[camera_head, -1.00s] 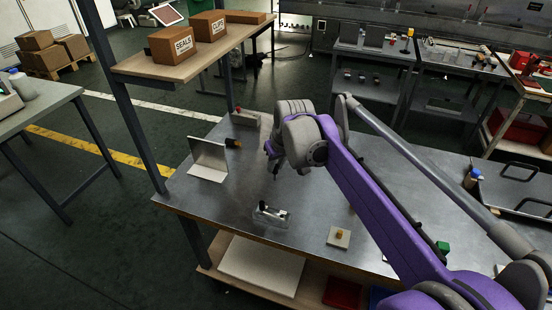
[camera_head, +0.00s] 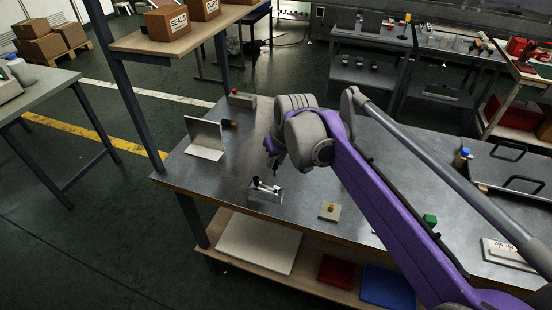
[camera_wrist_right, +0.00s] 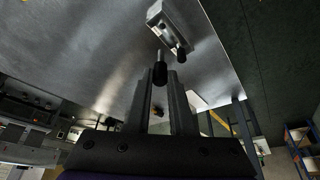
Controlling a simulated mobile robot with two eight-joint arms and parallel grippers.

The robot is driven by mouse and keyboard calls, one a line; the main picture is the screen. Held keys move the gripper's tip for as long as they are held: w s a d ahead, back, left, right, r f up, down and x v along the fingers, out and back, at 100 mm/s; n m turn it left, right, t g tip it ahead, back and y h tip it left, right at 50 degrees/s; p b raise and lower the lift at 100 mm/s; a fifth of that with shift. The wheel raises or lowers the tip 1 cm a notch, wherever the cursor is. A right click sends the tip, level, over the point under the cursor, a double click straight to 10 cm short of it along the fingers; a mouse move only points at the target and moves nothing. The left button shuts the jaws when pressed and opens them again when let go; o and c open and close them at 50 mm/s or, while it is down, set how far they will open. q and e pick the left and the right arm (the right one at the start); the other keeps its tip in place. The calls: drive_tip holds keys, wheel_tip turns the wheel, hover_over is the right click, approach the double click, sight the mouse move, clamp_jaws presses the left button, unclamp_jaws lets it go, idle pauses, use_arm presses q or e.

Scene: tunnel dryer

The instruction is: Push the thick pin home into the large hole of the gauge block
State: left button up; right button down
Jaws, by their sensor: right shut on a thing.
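The gauge block (camera_head: 264,194) is a small pale metal block on the steel bench in the head view, with dark parts on its top. In the right wrist view the gauge block (camera_wrist_right: 171,26) lies beyond the fingertips, with a dark pin-like part at its near end. My right gripper (camera_head: 274,164) is just above and behind the block in the head view. In the right wrist view the right gripper (camera_wrist_right: 164,82) is shut on the thick pin (camera_wrist_right: 160,72), which has a black handle and a thin grey tip pointing toward the block. The pin appears apart from the block. My left gripper is out of view.
A small plate with a brass knob (camera_head: 330,211) lies right of the block. An angled metal plate (camera_head: 205,139) stands at the bench's left, beside a dark cylinder (camera_head: 230,124). A green piece (camera_head: 430,219) and a handled tray (camera_head: 515,174) are at the right. Bare bench surrounds the block.

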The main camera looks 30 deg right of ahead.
wheel_tip(320, 180, down, 6)
drive_tip(key=b, duration=0.3)
drive_tip(key=shift+r, duration=0.15)
drive_tip(key=shift+p, duration=0.5)
idle(1.6)
drive_tip(key=shift+f+b, duration=0.9)
drive_tip(key=shift+f, duration=0.8)
drive_tip(key=c, duration=0.7)
unclamp_jaws()
drive_tip(key=shift+r, duration=0.1)
drive_tip(key=p+v, duration=0.1)
drive_tip(key=v, duration=0.9)
drive_tip(key=shift+r, duration=0.35)
